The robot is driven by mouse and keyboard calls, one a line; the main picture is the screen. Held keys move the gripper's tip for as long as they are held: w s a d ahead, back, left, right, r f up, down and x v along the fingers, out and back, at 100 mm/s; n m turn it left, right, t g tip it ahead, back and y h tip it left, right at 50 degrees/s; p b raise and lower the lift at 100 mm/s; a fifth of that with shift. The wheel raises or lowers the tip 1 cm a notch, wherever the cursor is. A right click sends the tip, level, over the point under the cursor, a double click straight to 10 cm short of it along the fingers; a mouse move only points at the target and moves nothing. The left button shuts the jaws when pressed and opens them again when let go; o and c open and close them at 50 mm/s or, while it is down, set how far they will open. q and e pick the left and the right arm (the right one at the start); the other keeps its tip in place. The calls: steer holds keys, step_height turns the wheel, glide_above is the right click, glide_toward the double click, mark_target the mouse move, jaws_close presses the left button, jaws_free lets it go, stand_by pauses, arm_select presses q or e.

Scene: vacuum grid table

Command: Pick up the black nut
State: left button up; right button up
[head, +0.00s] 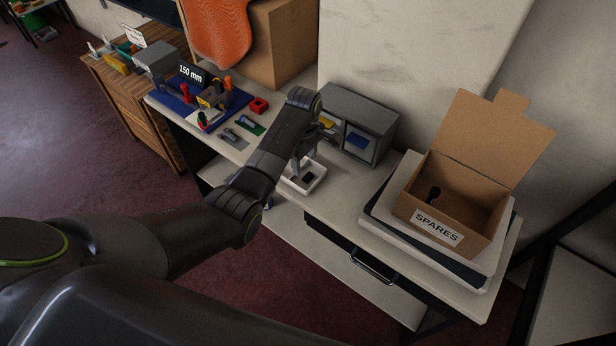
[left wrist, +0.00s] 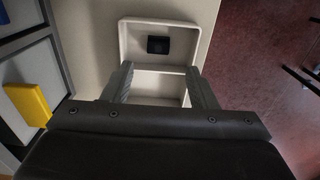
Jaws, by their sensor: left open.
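The black nut (head: 307,178) lies in a small white tray (head: 291,187) on the bench, below my left gripper. In the left wrist view the nut (left wrist: 158,44) is a dark block inside the tray's far compartment, and the tray's rim (left wrist: 124,40) shows around it. My left gripper (head: 303,158) is above the tray in the head view. In the left wrist view its two fingers (left wrist: 160,80) are apart with nothing between them, and the nut is beyond the fingertips. My right gripper is not in view.
A grey cabinet (head: 368,108) with yellow and blue items stands right behind the tray. An open cardboard box marked SPARES (head: 436,229) sits to the right on stacked trays. Tools and a blue mat (head: 236,103) lie at the left. The bench's front edge is close to the tray.

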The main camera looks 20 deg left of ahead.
mark_target(308, 175)
arm_select(q)
steer(key=shift+d+f, duration=0.15)
steer(key=shift+f, duration=0.75)
steer(key=shift+d+f, duration=0.2)
steer(key=shift+f, duration=0.7)
steer(key=shift+d+f, duration=0.15)
steer(key=shift+f, duration=0.75)
steer(key=c, duration=1.1)
steer(key=shift+r, duration=0.15)
